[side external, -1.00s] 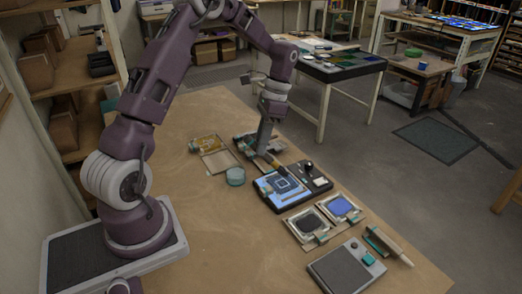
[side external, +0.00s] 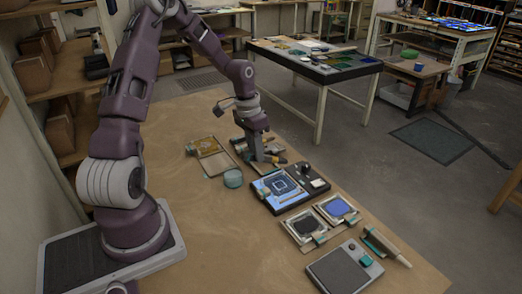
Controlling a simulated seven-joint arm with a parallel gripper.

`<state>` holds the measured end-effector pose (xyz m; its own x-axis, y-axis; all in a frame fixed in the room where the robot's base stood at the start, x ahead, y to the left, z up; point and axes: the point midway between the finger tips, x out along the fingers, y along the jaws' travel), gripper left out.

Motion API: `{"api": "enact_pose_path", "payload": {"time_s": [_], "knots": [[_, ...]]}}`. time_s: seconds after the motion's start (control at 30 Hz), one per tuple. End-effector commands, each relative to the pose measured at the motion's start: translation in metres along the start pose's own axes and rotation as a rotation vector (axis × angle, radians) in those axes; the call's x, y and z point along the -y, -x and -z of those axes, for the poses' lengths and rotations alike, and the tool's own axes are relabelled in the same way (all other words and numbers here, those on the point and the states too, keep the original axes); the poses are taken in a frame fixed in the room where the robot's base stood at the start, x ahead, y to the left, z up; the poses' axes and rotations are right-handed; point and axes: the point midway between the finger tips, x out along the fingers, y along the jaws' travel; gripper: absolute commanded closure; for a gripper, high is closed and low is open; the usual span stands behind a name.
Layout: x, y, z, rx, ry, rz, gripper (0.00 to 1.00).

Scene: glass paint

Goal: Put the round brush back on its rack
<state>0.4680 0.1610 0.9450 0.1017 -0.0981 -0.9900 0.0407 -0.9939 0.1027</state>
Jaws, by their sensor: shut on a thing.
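My gripper (side external: 258,158) points down at the far part of the workbench, shut on the round brush (side external: 276,160). An orange-brown part of the brush shows just right of the fingertips; the rest is hidden by the fingers. The brush rack (side external: 266,168), a small dark and wooden stand, is right at and behind the gripper. Other brush-like pieces (side external: 268,141) show behind the fingers. At this size I cannot tell whether the held brush touches the rack.
A lit blue panel on a black tray (side external: 309,172) lies close in front of the gripper. A teal round jar (side external: 233,178) and a wooden frame with amber glass (side external: 211,156) stand to the left. Two small framed trays (side external: 305,227) lie nearer. The bench's left middle is clear.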

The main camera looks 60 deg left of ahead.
Motion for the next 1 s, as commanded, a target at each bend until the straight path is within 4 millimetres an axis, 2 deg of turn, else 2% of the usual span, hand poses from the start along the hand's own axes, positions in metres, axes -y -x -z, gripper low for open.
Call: {"api": "enact_pose_path", "payload": {"time_s": [0.03, 0.13, 0.3, 0.43, 0.73, 1.0], "knots": [[0.009, -0.013, 0.005, -0.081, 0.029, 0.012, 1.00], [0.033, -0.034, 0.026, -0.257, 0.028, 0.050, 1.00], [0.055, -0.045, 0.051, -0.451, -0.004, 0.088, 1.00], [0.060, -0.050, 0.057, -0.498, -0.012, 0.098, 1.00], [0.065, -0.085, 0.054, -0.499, -0.012, 0.100, 1.00], [0.066, -0.092, 0.053, -0.500, -0.013, 0.101, 1.00]]}}
